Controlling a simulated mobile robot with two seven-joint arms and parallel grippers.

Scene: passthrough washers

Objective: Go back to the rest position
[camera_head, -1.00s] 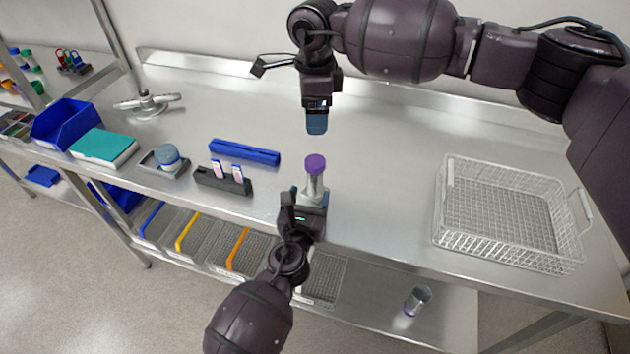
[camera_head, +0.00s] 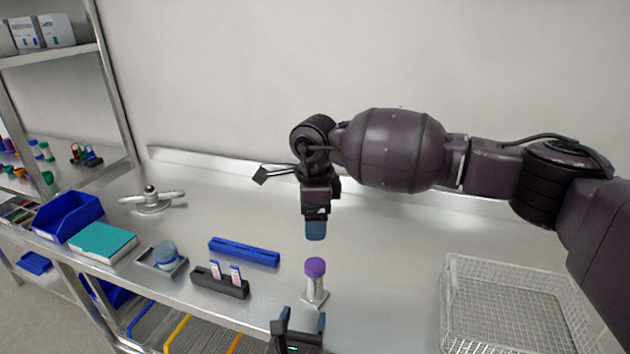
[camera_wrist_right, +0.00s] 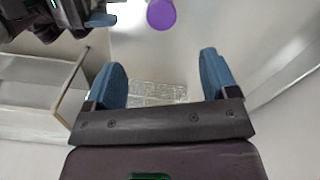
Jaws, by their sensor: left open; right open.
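My right gripper (camera_head: 316,230) is open and empty. It hangs above the steel table, a little above and behind a purple-capped tube (camera_head: 315,283). In the right wrist view, its two blue fingertips (camera_wrist_right: 160,82) are apart, with the purple cap (camera_wrist_right: 161,14) beyond them near the top edge. The tube stands upright on a small square base on the table. My left gripper (camera_head: 298,322) is open at the bottom edge of the head view, in front of the tube and apart from it. Most of my left arm is out of the head view.
A wire basket (camera_head: 449,300) stands on the right of the table.

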